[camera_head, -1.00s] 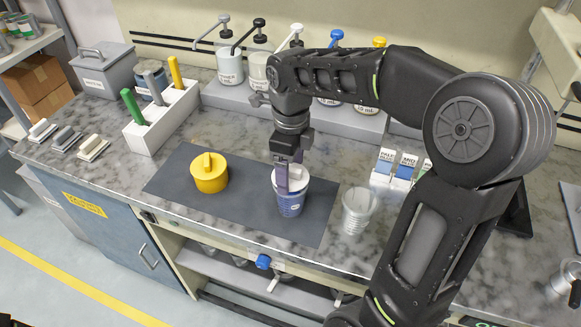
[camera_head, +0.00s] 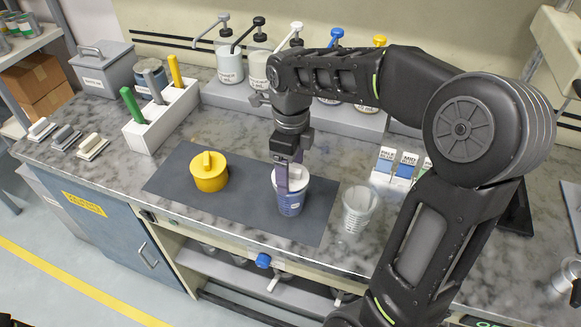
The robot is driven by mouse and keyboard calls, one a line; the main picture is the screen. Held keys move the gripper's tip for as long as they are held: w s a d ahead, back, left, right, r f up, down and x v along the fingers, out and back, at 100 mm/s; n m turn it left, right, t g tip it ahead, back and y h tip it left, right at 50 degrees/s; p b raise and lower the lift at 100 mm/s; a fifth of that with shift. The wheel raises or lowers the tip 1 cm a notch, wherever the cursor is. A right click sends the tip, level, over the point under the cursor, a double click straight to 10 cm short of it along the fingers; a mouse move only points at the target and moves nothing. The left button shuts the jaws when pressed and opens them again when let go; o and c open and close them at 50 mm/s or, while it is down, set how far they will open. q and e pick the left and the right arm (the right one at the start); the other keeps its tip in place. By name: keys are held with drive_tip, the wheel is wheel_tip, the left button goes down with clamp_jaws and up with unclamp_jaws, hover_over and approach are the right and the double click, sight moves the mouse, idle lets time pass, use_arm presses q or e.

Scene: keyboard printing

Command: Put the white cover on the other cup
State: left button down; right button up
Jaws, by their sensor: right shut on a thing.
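My right gripper (camera_head: 289,186) points straight down, with its fingers at the mouth of a cup with a blue band (camera_head: 291,204) on the dark mat. It is shut on the white cover (camera_head: 276,178), which shows as a pale patch at the cup's rim, mostly hidden by the fingers. I cannot tell if the cover is fully seated. A yellow round piece with a raised grip (camera_head: 209,172) sits on the mat to the left. A clear cup (camera_head: 360,209) stands on the counter to the right of the mat. My left gripper is not in view.
Pump bottles (camera_head: 229,65) stand in a row along the back. A white block with coloured handles (camera_head: 162,121) is at the left, beside small brushes (camera_head: 92,146). Small labelled packets (camera_head: 405,165) stand behind the clear cup. The dark mat (camera_head: 240,206) is bare between the yellow piece and the banded cup.

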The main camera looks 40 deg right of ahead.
drive_tip(key=shift+f, duration=0.15)
drive_tip(key=shift+f+b, duration=0.55)
drive_tip(key=shift+f, duration=0.05)
drive_tip(key=o, duration=1.3)
drive_tip(key=shift+r, duration=0.1)
drive_tip(key=shift+o, duration=0.2)
wheel_tip(320, 180, up, 6)
drive_tip(key=p, duration=0.4)
drive_tip(key=shift+p, duration=0.4)
